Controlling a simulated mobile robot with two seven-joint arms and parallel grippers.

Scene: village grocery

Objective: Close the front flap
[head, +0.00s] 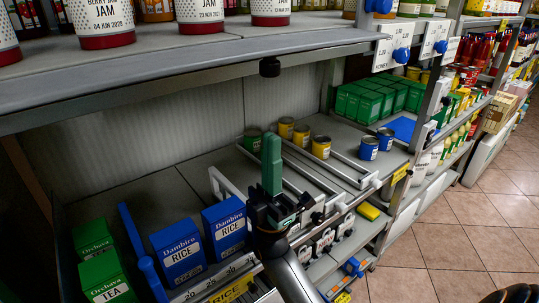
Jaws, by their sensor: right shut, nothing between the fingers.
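My right gripper (272,165) points upward at the front edge of the lower shelf, its green fingers together and nothing seen between them. My arm comes up to it from the bottom of the head view. A white, frame-like piece (222,184) stands just left of the gripper at the shelf front, partly hidden by it. I cannot tell whether it is the front flap or how far it is tilted. White tag plates with blue knobs (402,54) hang from the upper shelf at right. My left gripper is not in view.
Blue rice boxes (178,252) and green tea boxes (107,277) stand left of the gripper. The upper shelf edge (150,95) overhangs. Tiled floor (450,230) is open at right.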

